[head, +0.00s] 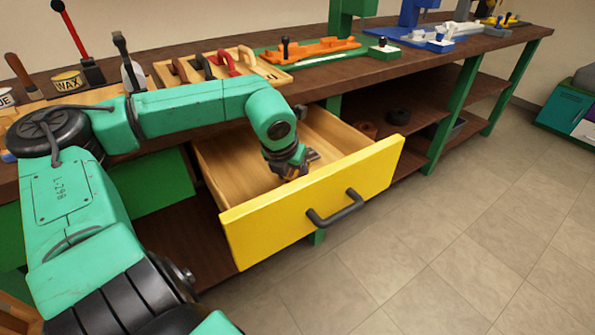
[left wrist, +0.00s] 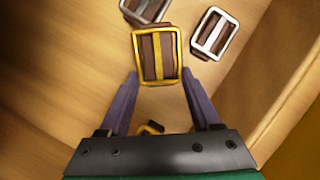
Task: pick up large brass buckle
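The large brass buckle (left wrist: 157,58) lies in the open drawer, a yellow rectangular frame with dark brown strap in it. My left gripper (left wrist: 160,76) is over the drawer floor in the left wrist view, its fingers apart on either side of the buckle's near end. I cannot tell whether they touch it. A smaller brass-coloured piece (left wrist: 150,128) shows partly between the fingers, nearer the palm. In the head view my left gripper (head: 296,166) reaches down into the drawer behind its yellow front; the buckle cannot be made out there. My right gripper is not in view.
A silver buckle (left wrist: 214,34) lies to the right of the brass one; another (left wrist: 145,9) is cut off at the top. The yellow drawer front (head: 310,205) and wooden side walls enclose the gripper. The workbench top (head: 400,66) with tools is above and behind.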

